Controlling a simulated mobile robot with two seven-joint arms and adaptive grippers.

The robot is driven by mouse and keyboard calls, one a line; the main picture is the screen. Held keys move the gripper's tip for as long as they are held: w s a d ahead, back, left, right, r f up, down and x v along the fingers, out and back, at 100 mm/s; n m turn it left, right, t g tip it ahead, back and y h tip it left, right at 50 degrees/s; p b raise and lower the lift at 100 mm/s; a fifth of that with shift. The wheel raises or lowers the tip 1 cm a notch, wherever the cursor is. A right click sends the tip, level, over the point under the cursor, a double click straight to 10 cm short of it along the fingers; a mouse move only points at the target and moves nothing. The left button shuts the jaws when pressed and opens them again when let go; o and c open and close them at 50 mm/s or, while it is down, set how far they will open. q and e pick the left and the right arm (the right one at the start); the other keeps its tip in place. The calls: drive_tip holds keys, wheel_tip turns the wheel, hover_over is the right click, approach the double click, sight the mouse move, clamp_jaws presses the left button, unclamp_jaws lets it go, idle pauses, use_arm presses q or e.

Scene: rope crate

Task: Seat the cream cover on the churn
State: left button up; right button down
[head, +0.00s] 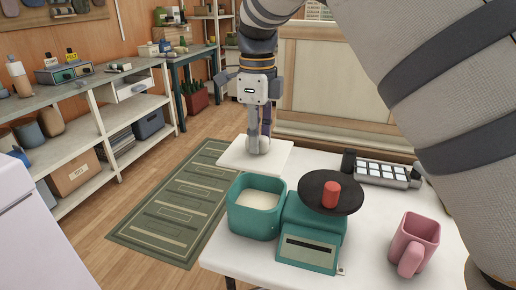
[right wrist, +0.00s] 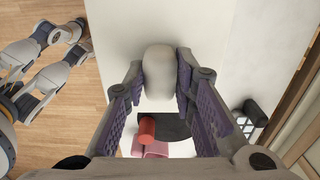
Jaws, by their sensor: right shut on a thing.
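The cream cover (head: 240,158) is a flat square plate with a pale rounded knob on top. My right gripper (head: 259,143) is shut on this knob, which also shows between the purple finger pads in the right wrist view (right wrist: 158,75). The plate looks about level, behind the churn in the head view; its exact height is hard to tell. The churn (head: 250,226) is an open teal square tub with pale contents, standing on the white table. The cover is not over its opening.
Right of the churn stands a teal scale (head: 308,254) with a dark round plate (head: 352,198) and a red cylinder (head: 331,194) on it. A pink mug (head: 415,245) and a grey keypad device (head: 382,172) stand further right on the white table (head: 372,268).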

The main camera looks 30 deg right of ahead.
sight(257, 157)
drive_tip(key=shift+s+a+r, duration=0.15)
drive_tip(key=shift+s+r, duration=0.05)
drive_tip(key=shift+w+f, duration=0.1)
drive_tip(key=shift+f, duration=2.5)
drive_tip(key=shift+f, duration=1.7)
drive_tip(key=shift+f, duration=0.85)
drive_tip(key=c, duration=1.2)
unclamp_jaws()
drive_tip(key=shift+c, duration=0.2)
drive_tip(key=shift+r, duration=0.1)
